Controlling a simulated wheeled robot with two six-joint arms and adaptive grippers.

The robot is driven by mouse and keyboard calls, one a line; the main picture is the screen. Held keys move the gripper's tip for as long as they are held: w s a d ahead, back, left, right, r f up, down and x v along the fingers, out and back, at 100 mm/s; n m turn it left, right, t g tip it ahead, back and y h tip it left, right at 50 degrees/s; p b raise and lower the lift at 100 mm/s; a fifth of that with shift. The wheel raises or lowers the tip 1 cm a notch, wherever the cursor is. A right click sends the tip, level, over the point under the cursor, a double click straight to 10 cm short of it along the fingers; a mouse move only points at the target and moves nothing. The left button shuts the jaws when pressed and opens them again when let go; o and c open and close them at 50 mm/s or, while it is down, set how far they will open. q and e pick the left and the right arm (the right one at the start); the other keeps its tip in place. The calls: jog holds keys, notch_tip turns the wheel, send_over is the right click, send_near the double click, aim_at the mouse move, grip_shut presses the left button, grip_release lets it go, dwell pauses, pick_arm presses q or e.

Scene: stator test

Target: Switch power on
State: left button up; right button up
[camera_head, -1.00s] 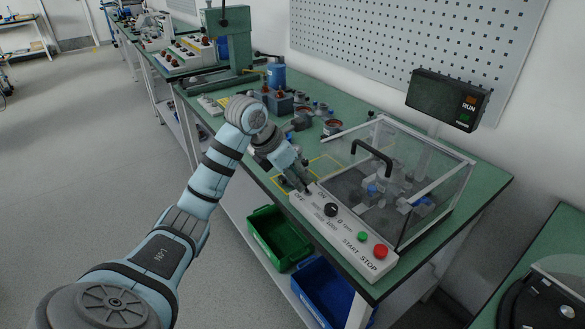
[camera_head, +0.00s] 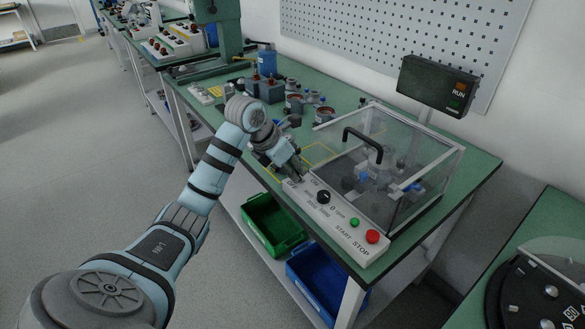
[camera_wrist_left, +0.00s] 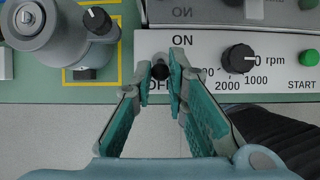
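The power switch (camera_wrist_left: 160,72) is a small black-tipped lever between the ON and OFF labels on the light control panel (camera_head: 332,218). In the left wrist view its tip shows nearer the OFF label, which a finger partly covers. My left gripper (camera_wrist_left: 160,80) has its two teal-padded fingers on either side of the lever, with narrow gaps; contact is unclear. In the head view the left gripper (camera_head: 297,174) is at the panel's far left end, hiding the switch. My right gripper is not in view.
The panel also carries a black rpm knob (camera_head: 323,197), a green START button (camera_head: 354,222) and a red STOP button (camera_head: 373,237). A clear enclosure with a black handle (camera_head: 362,138) stands behind it. A RUN box (camera_head: 438,86) is mounted beyond. Green (camera_head: 273,222) and blue (camera_head: 316,280) bins are below.

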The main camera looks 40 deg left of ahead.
pick_arm(q)
jog(key=shift+w+d+r, duration=0.2)
jog(key=shift+w+d, duration=0.05)
jog(key=shift+w, duration=0.5)
jog(key=shift+w+d+f+p, duration=0.15)
jog(key=shift+w+p, duration=0.25)
jog(key=shift+w, duration=0.2)
jog(key=o, duration=0.5)
jog(key=p+v, duration=0.5)
jog(key=v, duration=0.1)
